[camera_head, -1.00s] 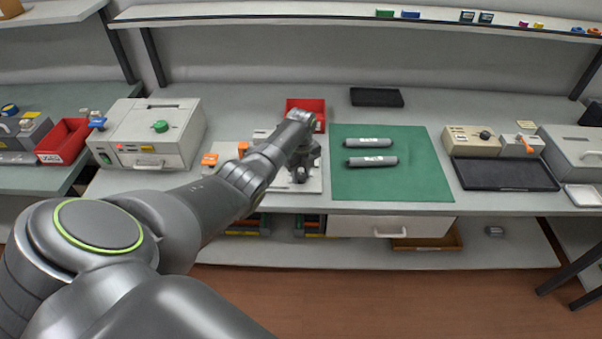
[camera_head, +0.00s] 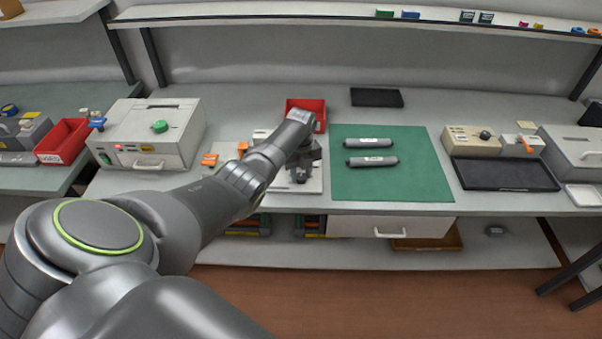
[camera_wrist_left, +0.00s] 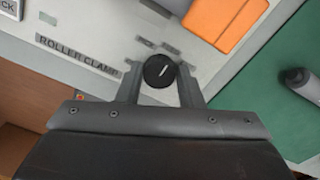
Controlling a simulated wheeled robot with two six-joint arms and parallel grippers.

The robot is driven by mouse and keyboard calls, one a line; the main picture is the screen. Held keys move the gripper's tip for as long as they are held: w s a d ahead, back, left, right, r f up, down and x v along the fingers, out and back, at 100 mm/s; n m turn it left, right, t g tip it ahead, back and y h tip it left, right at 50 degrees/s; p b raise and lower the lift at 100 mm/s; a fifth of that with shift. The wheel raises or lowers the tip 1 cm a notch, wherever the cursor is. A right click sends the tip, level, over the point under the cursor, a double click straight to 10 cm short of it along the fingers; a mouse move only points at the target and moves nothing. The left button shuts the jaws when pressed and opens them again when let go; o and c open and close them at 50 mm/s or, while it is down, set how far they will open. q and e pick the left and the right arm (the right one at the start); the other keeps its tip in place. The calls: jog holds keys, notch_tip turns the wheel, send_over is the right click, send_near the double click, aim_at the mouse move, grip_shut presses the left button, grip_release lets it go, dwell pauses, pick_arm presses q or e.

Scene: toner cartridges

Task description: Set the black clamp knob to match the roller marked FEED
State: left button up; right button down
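The black clamp knob (camera_wrist_left: 158,71) is round with a white pointer line and sits on a pale panel lettered ROLLER CLAMP (camera_wrist_left: 78,57). My left gripper (camera_wrist_left: 160,80) points down at it, one finger on each side. Narrow gaps seem to show beside the knob, so the fingers look open around it. In the head view my left gripper (camera_head: 302,172) hides the knob. My right gripper is out of view.
An orange block (camera_wrist_left: 225,18) stands near the knob. A red bin (camera_head: 318,106) is behind the clamp panel (camera_head: 313,187). A black tray (camera_head: 505,175) is to the right.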

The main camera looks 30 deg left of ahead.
aim_at(301, 176)
pick_arm(q)
jog(key=o, duration=0.3)
jog(key=shift+r, duration=0.55)
notch_tip(301, 176, up, 16)
jog(key=shift+r+b, duration=0.15)
jog(key=shift+b, duration=0.65)
